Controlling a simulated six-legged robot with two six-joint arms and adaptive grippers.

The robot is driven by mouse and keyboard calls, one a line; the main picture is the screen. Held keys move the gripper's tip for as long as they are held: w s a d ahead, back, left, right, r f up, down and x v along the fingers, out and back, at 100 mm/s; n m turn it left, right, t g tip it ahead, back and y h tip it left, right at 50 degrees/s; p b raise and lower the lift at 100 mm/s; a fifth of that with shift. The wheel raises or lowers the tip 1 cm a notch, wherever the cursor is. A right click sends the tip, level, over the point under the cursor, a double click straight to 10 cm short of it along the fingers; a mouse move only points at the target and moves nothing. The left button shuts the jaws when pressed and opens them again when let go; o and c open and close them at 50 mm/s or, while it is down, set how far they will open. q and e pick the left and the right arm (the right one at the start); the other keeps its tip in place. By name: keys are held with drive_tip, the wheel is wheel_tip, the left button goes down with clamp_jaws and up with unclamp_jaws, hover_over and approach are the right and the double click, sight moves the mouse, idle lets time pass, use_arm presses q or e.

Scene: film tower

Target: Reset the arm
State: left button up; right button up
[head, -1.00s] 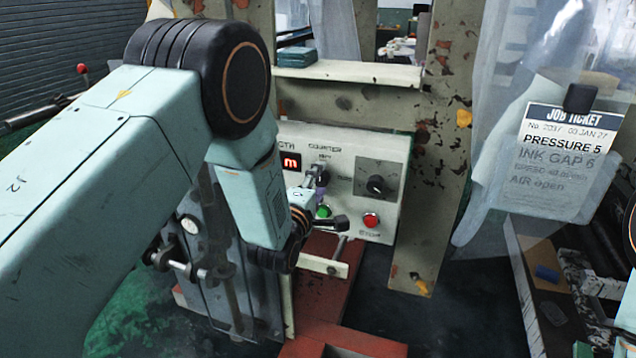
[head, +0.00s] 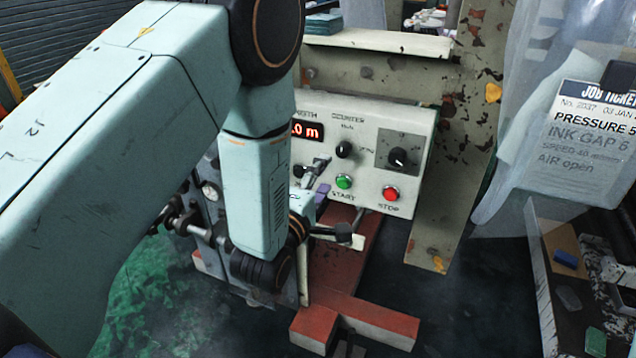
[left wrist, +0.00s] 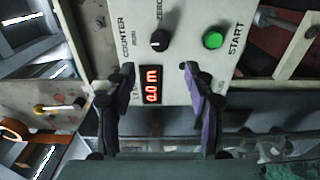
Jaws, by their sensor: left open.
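My left arm comes in from the left in the head view. Its gripper (head: 318,182) is small there and partly hidden by my wrist. In the left wrist view the gripper (left wrist: 158,72) is open, with two dark fingers with purple pads apart and nothing between them. The cream control panel (head: 368,125) is in front of the fingers. It bears a red display (left wrist: 152,85) reading 0.0 m, a black knob (left wrist: 159,40) and a green START button (left wrist: 213,39). In the head view these fingers appear just in front of the panel's lower left. My right gripper is out of view.
A rusty post (head: 465,130) and a job ticket (head: 590,130) stand to the right. Red metal parts (head: 360,315) lie below.

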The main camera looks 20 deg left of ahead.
use_arm(q)
drive_tip(key=shift+s, duration=0.85)
drive_tip(key=s+a+f+m+g, duration=0.1)
drive_tip(key=s+f+m+g, duration=0.4)
drive_tip(key=f, duration=0.4)
drive_tip(key=s+a+f+m+g, duration=0.1)
drive_tip(key=s+f+m+g, duration=0.3)
drive_tip(key=s+f+m, duration=0.3)
drive_tip(key=s+f+m+g+b, duration=0.1)
drive_tip(key=s+f+m+g, duration=0.1)
drive_tip(key=s+f+g, duration=0.2)
drive_tip(key=s+f+m+g+b, duration=0.2)
drive_tip(key=s+f+g, duration=0.3)
drive_tip(key=s, duration=1.5)
wheel_tip(320, 180, down, 5)
drive_tip(key=shift+s+a+f+m+y, duration=0.25)
drive_tip(key=shift+a+m, duration=0.2)
drive_tip(key=shift+m, duration=0.25)
drive_tip(key=shift+r, duration=0.1)
